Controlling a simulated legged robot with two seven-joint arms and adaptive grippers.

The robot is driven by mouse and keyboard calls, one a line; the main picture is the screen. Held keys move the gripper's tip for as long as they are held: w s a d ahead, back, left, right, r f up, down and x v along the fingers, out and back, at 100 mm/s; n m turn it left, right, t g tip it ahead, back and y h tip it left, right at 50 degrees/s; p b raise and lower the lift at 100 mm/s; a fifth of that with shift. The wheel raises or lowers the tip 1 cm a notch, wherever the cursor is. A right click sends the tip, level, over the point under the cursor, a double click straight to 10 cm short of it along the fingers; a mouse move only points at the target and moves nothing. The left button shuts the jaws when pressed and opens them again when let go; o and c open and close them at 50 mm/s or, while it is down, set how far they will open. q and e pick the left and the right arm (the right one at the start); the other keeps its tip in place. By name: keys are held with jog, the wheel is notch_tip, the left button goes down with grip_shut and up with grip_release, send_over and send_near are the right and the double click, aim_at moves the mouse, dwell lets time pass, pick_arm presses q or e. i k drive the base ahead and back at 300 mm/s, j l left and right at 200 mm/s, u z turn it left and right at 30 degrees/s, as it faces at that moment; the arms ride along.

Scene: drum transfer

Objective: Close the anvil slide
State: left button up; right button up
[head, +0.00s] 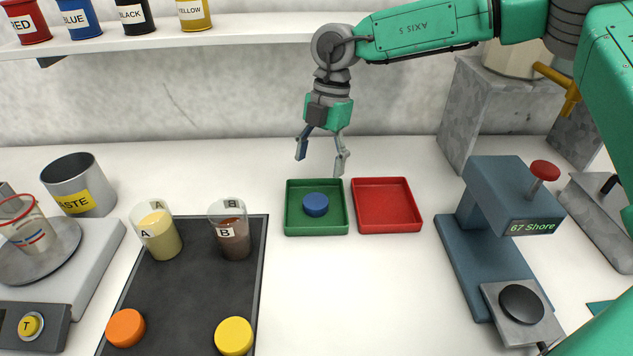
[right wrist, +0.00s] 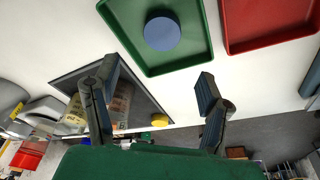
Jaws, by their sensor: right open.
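The blue-grey hardness tester (head: 492,215) stands at the right, with a red knob on top and a display reading "67 Shore". Its anvil slide (head: 507,334), a grey plate bearing a black round pad (head: 521,304), sticks out at the front of the base. My right gripper (head: 322,165) is open and empty, above and behind the green tray, well left of the tester. Its two spread fingers also show in the right wrist view (right wrist: 157,78). My left gripper is not in view.
A blue disc (head: 316,204) lies in the green tray (head: 318,230), beside an empty red tray (head: 387,228). A dark mat (head: 187,296) with cups A and B is at the left. The table between red tray and tester is clear.

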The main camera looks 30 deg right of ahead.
aim_at(522, 315)
jog(key=k+j, duration=0.5)
jog(key=k, duration=0.15)
jog(key=k+j, duration=0.5)
jog(key=k, duration=0.2)
